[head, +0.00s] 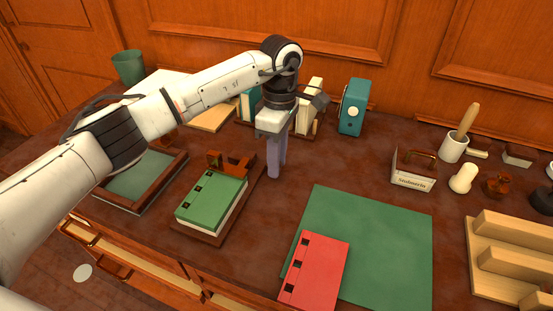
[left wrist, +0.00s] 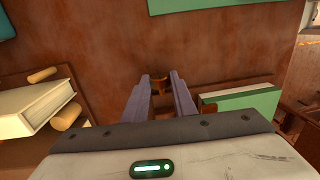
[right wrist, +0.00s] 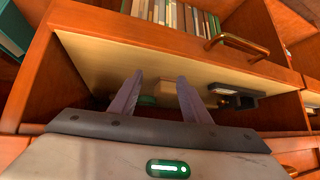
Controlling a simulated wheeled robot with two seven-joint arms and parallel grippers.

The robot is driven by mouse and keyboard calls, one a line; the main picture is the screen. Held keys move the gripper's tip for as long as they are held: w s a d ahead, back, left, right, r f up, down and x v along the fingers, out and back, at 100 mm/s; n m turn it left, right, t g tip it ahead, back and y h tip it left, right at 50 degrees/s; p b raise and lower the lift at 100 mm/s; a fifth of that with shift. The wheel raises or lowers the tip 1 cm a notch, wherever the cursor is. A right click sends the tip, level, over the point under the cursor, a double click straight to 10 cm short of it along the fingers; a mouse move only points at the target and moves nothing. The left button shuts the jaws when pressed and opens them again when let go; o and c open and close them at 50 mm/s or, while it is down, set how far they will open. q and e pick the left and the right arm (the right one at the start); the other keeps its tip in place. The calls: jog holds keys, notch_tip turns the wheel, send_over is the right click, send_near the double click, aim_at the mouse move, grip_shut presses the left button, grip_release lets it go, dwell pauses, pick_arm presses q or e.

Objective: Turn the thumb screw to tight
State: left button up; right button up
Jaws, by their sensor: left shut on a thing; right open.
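My left gripper (head: 275,172) points down beside the wooden press holding a green book (head: 211,201). In the left wrist view its two fingers (left wrist: 162,90) are shut on a small brown-brass piece (left wrist: 160,84), which looks like the thumb screw; in the head view the fingers hide it. The press's wooden block (head: 232,161) stands at the book's far end. The green book also shows in the left wrist view (left wrist: 242,103), right of the fingers. My right gripper (right wrist: 155,97) is open and empty, in front of a wooden compartment, out of the head view.
A red book (head: 316,269) lies on a green mat (head: 385,235) at the front. A wooden tray (head: 146,182) lies left of the press. Book ends (head: 308,110) and a teal box (head: 352,108) stand behind. A labelled holder (head: 413,170) stands to the right.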

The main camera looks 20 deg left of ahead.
pick_arm(q)
jog(key=shift+w+g+b, duration=0.2)
jog(key=shift+g+b, duration=0.25)
jog(key=shift+g, duration=0.45)
jog(key=o, duration=1)
jog(key=shift+o, duration=0.2)
jog(key=v, duration=1)
jog(key=shift+r, duration=0.2)
jog(key=shift+f, duration=0.1)
